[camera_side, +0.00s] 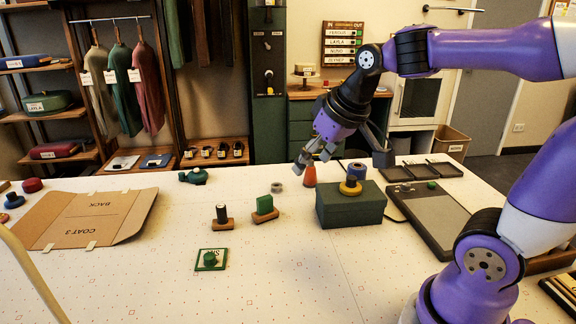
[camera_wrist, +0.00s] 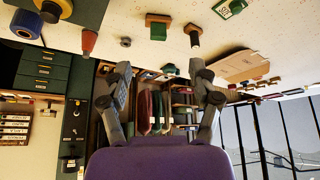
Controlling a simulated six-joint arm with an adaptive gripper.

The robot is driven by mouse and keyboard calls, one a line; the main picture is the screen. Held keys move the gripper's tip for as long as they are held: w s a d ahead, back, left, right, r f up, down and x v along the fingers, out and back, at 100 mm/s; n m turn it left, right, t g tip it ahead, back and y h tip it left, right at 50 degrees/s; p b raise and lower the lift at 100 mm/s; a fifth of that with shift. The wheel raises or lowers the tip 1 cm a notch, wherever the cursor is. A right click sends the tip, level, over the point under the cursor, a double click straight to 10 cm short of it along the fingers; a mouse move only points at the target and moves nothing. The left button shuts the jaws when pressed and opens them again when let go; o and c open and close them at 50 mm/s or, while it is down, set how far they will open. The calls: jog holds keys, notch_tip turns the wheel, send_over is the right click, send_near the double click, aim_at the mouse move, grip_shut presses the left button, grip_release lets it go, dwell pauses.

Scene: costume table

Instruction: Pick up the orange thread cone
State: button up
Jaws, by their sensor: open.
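The orange thread cone (camera_side: 309,175) stands upright on the white table, just left of the back of a dark green box. It also shows in the upside-down wrist view, as the orange cone (camera_wrist: 89,42) at the upper left, outside the space between my fingers. My gripper (camera_side: 314,156) is open and empty. In the side view its fingertips appear just above the cone's tip; I cannot tell the exact gap. In the wrist view the two fingers of my gripper (camera_wrist: 160,82) are spread apart.
The green box (camera_side: 350,210) carries a yellow spool (camera_side: 351,187). A blue spool (camera_side: 357,170) stands behind it. A small grey ring (camera_side: 277,188) lies left of the cone. A green block (camera_side: 265,204) and a dark spool (camera_side: 221,214) stand on wooden bases. The front table is mostly clear.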

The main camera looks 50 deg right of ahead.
jog(key=w+d+f+m+h, duration=0.1)
jog(key=w+d+f+m, duration=0.2)
jog(key=w+d, duration=0.8)
jog(key=m+h, duration=0.1)
jog(key=m, duration=0.1)
send_near(310, 165)
jog(key=w+d, duration=0.1)
jog(key=w, duration=0.1)
jog(key=shift+g, duration=0.4)
jog(key=x, duration=0.4)
jog(key=shift+s+d+f, duration=0.15)
jog(key=shift+d+f, duration=0.2)
jog(key=shift+f, duration=0.05)
jog(key=shift+a+x, duration=0.2)
jog(key=shift+x, duration=2.95)
jog(key=shift+f, duration=0.1)
grip_shut()
